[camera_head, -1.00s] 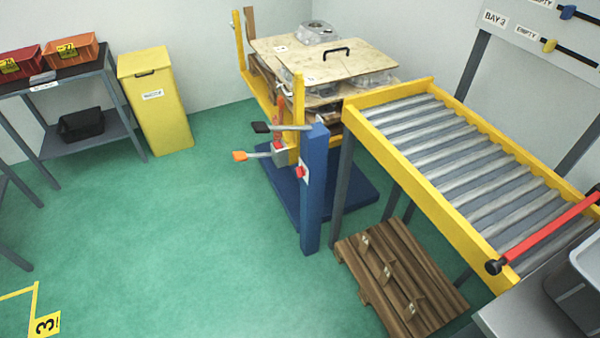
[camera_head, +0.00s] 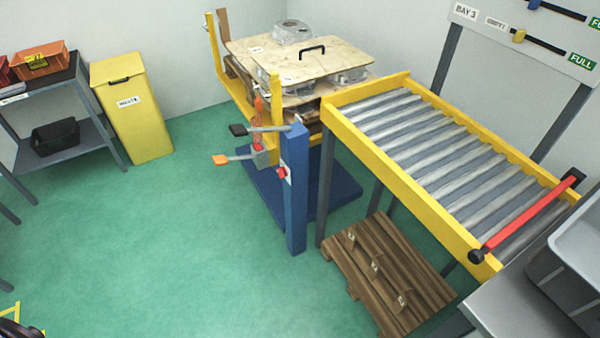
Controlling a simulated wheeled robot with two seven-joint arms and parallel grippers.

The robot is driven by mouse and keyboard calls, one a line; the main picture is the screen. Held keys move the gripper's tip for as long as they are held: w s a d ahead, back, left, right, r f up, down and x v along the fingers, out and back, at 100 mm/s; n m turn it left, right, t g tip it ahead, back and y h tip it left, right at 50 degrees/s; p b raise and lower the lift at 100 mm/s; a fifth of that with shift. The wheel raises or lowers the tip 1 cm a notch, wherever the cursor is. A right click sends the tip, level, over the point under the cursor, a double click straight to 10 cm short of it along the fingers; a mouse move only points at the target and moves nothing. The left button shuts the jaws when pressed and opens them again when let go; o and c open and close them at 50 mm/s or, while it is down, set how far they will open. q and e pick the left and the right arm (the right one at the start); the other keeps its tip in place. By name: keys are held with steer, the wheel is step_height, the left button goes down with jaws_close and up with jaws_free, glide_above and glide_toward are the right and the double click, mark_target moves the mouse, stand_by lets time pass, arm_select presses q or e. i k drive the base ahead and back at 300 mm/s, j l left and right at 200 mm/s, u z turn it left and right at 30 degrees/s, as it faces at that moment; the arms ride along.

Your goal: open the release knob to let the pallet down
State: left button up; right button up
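The pallet (camera_head: 232,68) sits raised at the yellow lift frame (camera_head: 214,55), carrying castings (camera_head: 292,31) and a wooden board with a black handle (camera_head: 270,55). The lift's blue post (camera_head: 296,205) stands upright in front of it. A small red knob (camera_head: 282,173) is on the post's side. Beside it, one lever has a black grip (camera_head: 238,130) and another an orange grip (camera_head: 221,160). I cannot tell which of these is the release knob. A dark part, possibly my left gripper, shows in the bottom left corner, far from the post. My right gripper is out of view.
A roller conveyor (camera_head: 385,164) with yellow rails and a red bar (camera_head: 526,213) stands to the right. An empty wooden pallet (camera_head: 375,285) lies below it. A yellow waste bin (camera_head: 137,122) and a shelf (camera_head: 88,155) stand at left. Green floor (camera_head: 190,240) is clear before the post.

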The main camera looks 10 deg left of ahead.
mark_target(282, 171)
steer(key=i+j+z, duration=0.15)
steer(key=j+z, duration=0.15)
steer(key=i+j+z, duration=0.1)
steer(key=j+z, duration=0.15)
steer(key=j, duration=0.2)
steer(key=j+z, duration=0.3)
steer(key=i+j, duration=0.05)
steer(key=j, duration=0.05)
